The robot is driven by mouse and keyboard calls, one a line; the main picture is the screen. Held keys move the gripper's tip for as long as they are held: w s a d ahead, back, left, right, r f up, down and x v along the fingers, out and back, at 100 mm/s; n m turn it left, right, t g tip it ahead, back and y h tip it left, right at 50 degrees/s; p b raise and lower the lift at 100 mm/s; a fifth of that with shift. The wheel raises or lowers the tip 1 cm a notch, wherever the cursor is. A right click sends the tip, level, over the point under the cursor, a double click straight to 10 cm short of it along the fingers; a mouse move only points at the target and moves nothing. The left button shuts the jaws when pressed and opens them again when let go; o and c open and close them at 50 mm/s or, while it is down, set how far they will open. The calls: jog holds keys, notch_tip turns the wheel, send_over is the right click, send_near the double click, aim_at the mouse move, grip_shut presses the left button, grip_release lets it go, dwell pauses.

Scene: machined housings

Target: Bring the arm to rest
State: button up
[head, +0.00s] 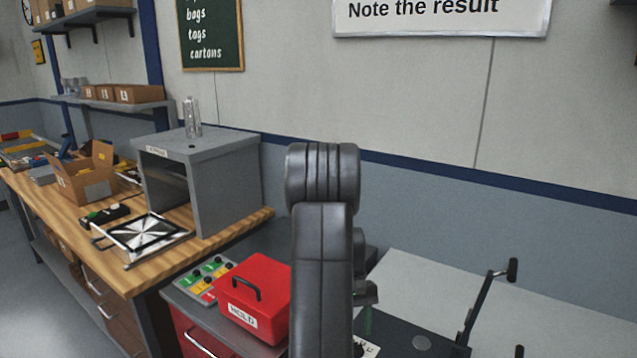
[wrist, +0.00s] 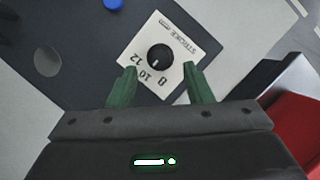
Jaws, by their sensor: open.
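My arm stands upright in the middle of the head view, its black links hiding most of the gripper. In the wrist view my gripper (wrist: 161,75) has its two green fingers spread apart with nothing between them. Beyond the fingertips is a white dial plate (wrist: 182,51) with a black knob (wrist: 160,57) and printed numbers. Whether the fingers touch the plate cannot be told. In the head view a small part of the dial plate (head: 370,349) shows just right of my arm.
A red box marked HOLD (head: 262,306) and a panel of coloured buttons (head: 207,279) stand left of my arm. A grey open-fronted cabinet (head: 226,180) sits on the wooden bench (head: 125,272). A black lever (head: 487,303) rises from the light surface at right.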

jog(key=d+v, duration=0.1)
jog(key=v, duration=0.9)
jog(key=x, duration=1.2)
jog(key=shift+s+a+f, duration=0.15)
jog(key=shift+a+f, duration=0.05)
jog(key=shift+a, duration=0.25)
jog(key=shift+s+f+n+p, duration=0.1)
jog(key=shift+f+n+p, duration=0.2)
jog(key=shift+f+p, duration=0.05)
jog(key=n, duration=0.1)
jog(key=n+h, duration=0.1)
jog(key=n, duration=0.2)
jog(key=shift+s+a+t+h, duration=0.15)
jog(key=shift+a+t+h, duration=0.15)
jog(key=shift+t+h, duration=0.1)
jog(key=n+t+h, duration=0.1)
jog(key=n, duration=0.3)
jog(key=shift+s+a, duration=0.1)
jog(key=v, duration=1.2)
jog(key=shift+b, duration=0.3)
jog(key=shift+s+r, duration=0.15)
